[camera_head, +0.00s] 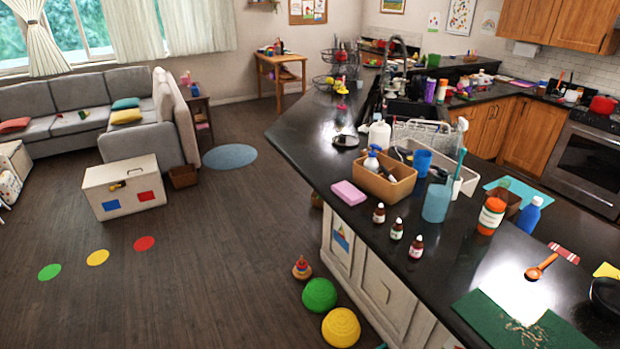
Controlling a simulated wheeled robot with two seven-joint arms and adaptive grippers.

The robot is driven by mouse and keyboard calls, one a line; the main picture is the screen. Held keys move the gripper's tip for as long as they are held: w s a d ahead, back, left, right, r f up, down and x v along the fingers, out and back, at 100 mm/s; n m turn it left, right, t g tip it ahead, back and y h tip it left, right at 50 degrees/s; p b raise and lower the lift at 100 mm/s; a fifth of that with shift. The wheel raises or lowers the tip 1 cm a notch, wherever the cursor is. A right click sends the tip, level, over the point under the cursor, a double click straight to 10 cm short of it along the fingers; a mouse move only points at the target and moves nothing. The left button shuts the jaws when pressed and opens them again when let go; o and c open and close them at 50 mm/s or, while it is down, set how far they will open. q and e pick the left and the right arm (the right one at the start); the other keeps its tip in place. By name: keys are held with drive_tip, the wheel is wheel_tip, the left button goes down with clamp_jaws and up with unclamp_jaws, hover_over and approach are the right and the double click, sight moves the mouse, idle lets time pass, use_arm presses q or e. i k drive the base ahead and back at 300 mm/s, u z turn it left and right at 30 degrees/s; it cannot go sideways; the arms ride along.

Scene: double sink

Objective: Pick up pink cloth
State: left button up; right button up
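A pink block-like item (349,193), which looks like a folded cloth or a sponge, lies flat on the black counter (300,135) near its left edge. It is just left of a tan bin (384,190). I cannot tell from here whether it is cloth. A small red-and-white striped piece (564,253) lies farther right on the counter. Neither of my grippers shows in the head view.
The sink (408,108) is behind. A green ball (319,295) and a yellow ball (341,327) lie on the floor by the cabinets.

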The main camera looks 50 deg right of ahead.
sight(344, 189)
drive_tip(key=i, duration=2.15)
drive_tip(key=z, duration=2.75)
